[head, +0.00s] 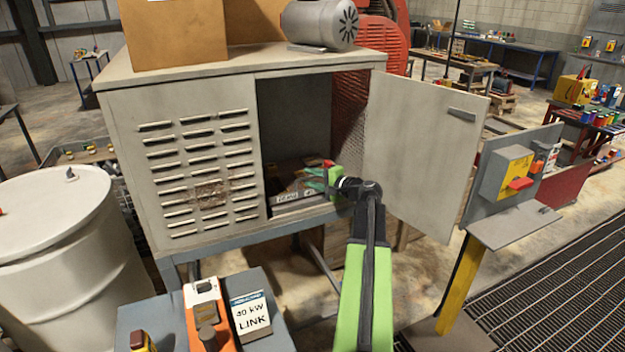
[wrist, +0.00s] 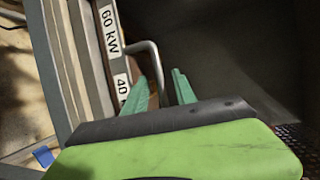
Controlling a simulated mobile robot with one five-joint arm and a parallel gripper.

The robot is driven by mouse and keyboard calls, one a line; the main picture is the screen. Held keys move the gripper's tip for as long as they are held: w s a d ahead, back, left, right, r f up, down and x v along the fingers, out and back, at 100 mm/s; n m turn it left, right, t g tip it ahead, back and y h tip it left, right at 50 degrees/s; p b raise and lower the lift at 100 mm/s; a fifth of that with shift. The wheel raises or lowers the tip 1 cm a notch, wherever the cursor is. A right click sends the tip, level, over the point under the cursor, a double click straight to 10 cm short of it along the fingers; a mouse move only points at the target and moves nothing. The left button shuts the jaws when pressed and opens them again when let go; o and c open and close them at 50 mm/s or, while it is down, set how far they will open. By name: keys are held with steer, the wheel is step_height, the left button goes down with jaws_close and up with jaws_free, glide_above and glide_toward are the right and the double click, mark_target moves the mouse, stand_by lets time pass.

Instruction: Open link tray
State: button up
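The link tray (head: 304,206) sits low inside the grey cabinet's open right bay. A white label shows on its front in the head view. In the wrist view the tray front (wrist: 92,60) runs steeply down the left side, with labels "60 kW" and a partly hidden "40". A bent grey bar handle (wrist: 148,47) stands out from it. My gripper (head: 314,180) is at the bay opening, just in front of the tray. Its two teal fingers (wrist: 167,76) are apart, with the lower end of the handle close to or between them. Contact cannot be told.
The cabinet door (head: 420,150) stands wide open to the right of my arm. A orange-and-white device and a "40 kW LINK" card (head: 251,315) lie on a stand in front. A white drum (head: 55,250) is at left, a yellow-posted switch box (head: 507,174) at right.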

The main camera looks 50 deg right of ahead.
jaws_close()
steer(key=shift+s, duration=0.1)
stand_by(1.2)
